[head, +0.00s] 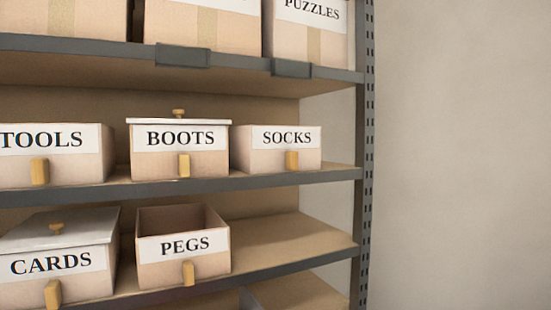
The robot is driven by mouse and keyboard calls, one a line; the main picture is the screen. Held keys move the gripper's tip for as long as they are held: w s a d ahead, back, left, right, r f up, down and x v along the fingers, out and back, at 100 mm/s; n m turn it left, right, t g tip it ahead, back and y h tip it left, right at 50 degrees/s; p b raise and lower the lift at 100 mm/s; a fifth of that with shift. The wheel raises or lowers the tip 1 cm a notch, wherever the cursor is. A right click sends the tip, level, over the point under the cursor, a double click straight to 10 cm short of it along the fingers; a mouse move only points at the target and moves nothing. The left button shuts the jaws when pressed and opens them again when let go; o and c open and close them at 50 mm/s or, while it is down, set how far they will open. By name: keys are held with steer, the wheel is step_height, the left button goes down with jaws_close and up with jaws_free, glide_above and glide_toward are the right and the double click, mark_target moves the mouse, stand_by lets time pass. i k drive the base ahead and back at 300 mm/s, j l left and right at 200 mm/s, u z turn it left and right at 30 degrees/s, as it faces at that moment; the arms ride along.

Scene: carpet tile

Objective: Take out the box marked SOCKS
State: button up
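The box marked SOCKS (255,160) stands at the right end of the middle shelf (250,182). It is a light cardboard box with a white label and a small wooden pull (292,161) on its front. I cannot tell from this low angle whether it has a lid. Its front is near the shelf's front edge, and nothing stands in front of it. My gripper is not in view.
The BOOTS box (150,165), lidded with a knob, stands close at its left, then the TOOLS box (75,172). The shelf to its right is bare up to the metal upright (366,130). CARDS (90,285) and open PEGS (155,270) boxes stand below. PUZZLES (290,42) is above.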

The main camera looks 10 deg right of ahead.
mark_target(253, 149)
steer(key=j+z, duration=0.15)
steer(key=z, duration=0.35)
steer(key=j+z, duration=0.2)
steer(key=z, duration=0.25)
steer(key=j+z, duration=0.1)
steer(key=z, duration=0.4)
steer(key=k+j+z, duration=0.15)
steer(key=z, duration=0.35)
steer(key=k+j, duration=0.1)
